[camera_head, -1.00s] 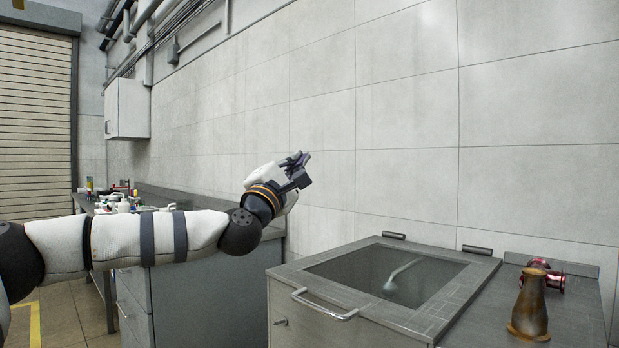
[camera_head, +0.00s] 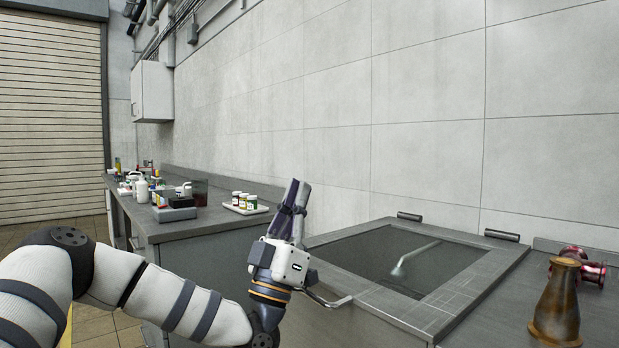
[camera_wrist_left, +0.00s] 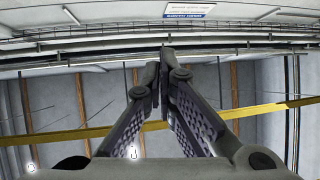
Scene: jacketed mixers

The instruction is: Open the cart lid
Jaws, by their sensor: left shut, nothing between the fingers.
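The cart lid (camera_head: 455,300) is a grey metal frame with a dark glass window, lying closed on top of the cart at the lower right of the head view. Its hinges (camera_head: 502,235) are along the back edge by the wall. The lid's bar handle (camera_head: 328,299) is at the front left edge, partly hidden behind my left gripper. My left gripper (camera_head: 296,192) points upward, shut and empty, to the left of the lid and in front of the handle. Its fingertips (camera_wrist_left: 165,55) meet in the left wrist view, with only the ceiling beyond. My right gripper is not in view.
A brown flask-shaped vessel (camera_head: 557,305) and a red flanged fitting (camera_head: 588,267) stand on the surface right of the lid. A workbench (camera_head: 180,228) with bottles and a tray of jars (camera_head: 245,208) is behind my left arm. A tiled wall closes the back.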

